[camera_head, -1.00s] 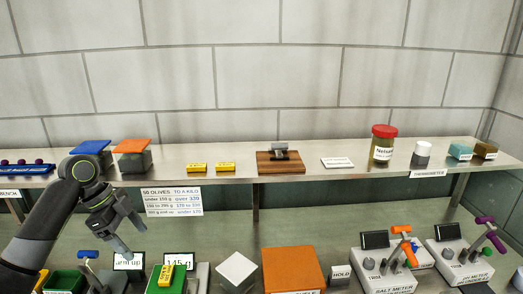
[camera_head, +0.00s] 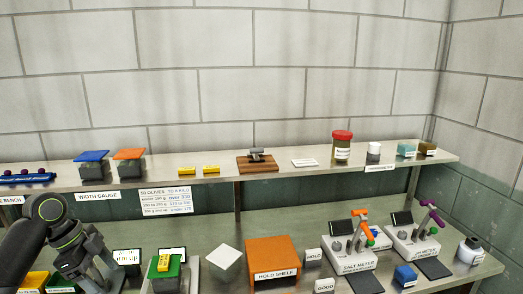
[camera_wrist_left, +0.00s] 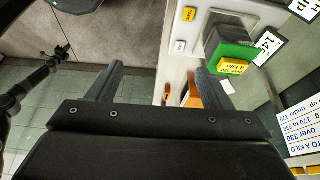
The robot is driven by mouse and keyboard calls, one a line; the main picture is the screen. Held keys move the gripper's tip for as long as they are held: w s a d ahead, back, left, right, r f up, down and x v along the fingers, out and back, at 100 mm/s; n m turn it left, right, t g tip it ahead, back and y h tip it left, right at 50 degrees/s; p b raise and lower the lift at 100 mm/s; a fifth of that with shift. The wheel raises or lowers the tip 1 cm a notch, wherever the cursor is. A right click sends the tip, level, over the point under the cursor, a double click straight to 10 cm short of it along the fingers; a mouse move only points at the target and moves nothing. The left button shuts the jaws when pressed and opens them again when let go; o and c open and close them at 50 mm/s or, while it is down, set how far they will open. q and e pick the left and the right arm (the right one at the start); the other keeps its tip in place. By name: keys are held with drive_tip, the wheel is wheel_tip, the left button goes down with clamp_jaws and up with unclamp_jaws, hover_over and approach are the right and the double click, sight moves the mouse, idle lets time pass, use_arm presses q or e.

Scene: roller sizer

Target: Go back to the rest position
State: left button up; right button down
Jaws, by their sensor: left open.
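My left gripper (camera_head: 92,272) is at the lower left of the head view, low over the left end of the bench and partly hidden by its own wrist. In the left wrist view its two fingers (camera_wrist_left: 158,82) stand wide apart with nothing between them. A green-topped block with a yellow label (camera_head: 165,265) is to the right of the gripper; it also shows beyond the right finger in the wrist view (camera_wrist_left: 232,52). A dark jointed arm (camera_wrist_left: 40,75) at the left of the wrist view may be my right arm; its jaws are too small to read.
Meters with levers (camera_head: 352,258) stand at the right. A raised shelf (camera_head: 220,184) behind carries blocks, a wooden board (camera_head: 257,165) and a red-lidded jar (camera_head: 342,146).

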use_arm(q)
drive_tip(key=s+d+f+n+y, duration=0.1)
drive_tip(key=s+d+f+n, duration=0.1)
drive_tip(key=s+f, duration=0.35)
drive_tip(key=s+d+f+n, duration=0.2)
drive_tip(key=d+f, duration=0.1)
drive_tip(key=f, duration=0.5)
drive_tip(key=s+d+f+n+y, duration=0.1)
drive_tip(key=s+d+f+n, duration=0.1)
drive_tip(key=s+f, duration=0.3)
drive_tip(key=s+d+f+n+t+y, duration=0.1)
drive_tip(key=s+f+n+t+y, duration=0.2)
drive_tip(key=s+n, duration=0.9)
drive_tip(key=s+a+f+m+g+b, duration=0.1)
drive_tip(key=s+f, duration=0.1)
drive_tip(key=f, duration=1.2)
drive_tip(key=s+a+f+m+g+b, duration=0.1)
drive_tip(key=s+f, duration=0.1)
drive_tip(key=f, duration=1.1)
drive_tip(key=s+d+f+g+b, duration=0.1)
drive_tip(key=s+f, duration=1.3)
drive_tip(key=f, duration=0.2)
drive_tip(key=shift+d, duration=0.4)
use_arm(e)
wheel_tip(320, 180, down, 3)
drive_tip(key=shift+f, duration=0.1)
use_arm(q)
drive_tip(key=shift+s, duration=0.1)
